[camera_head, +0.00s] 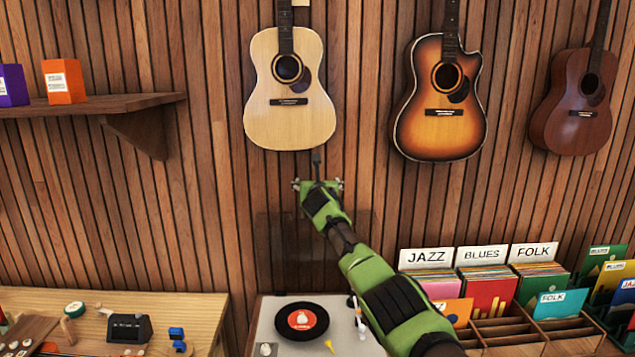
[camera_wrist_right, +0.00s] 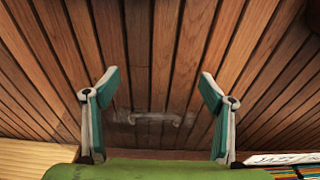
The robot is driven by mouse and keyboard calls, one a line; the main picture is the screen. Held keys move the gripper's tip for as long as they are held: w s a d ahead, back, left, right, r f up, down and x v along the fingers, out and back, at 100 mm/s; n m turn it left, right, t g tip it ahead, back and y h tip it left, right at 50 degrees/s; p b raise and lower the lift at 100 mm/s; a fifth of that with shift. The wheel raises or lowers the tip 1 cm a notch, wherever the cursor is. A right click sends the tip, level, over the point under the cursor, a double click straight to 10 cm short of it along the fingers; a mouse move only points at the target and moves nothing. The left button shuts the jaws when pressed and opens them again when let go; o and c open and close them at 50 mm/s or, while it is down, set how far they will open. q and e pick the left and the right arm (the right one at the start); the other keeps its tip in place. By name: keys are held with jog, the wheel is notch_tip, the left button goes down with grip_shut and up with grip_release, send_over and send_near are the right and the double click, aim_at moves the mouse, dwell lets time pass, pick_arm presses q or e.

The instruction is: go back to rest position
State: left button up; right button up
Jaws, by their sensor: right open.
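My right arm reaches up from the lower right in the head view. Its gripper (camera_head: 318,185) is in front of the wood-slat wall, just below the pale guitar (camera_head: 290,105), and above a record player (camera_head: 265,325). In the right wrist view the two fingers of the right gripper (camera_wrist_right: 157,100) stand wide apart with nothing between them. Behind them is the slatted wall and a faint clear piece. My left gripper does not show in either view.
A sunburst guitar (camera_head: 440,105) and a brown guitar (camera_head: 580,105) hang at right. A shelf (camera_head: 120,102) juts out at upper left. A wooden record rack (camera_head: 497,337) stands at lower right. A wooden table (camera_head: 200,310) with small items is at lower left.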

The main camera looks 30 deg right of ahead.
jog(key=shift+r, duration=0.45)
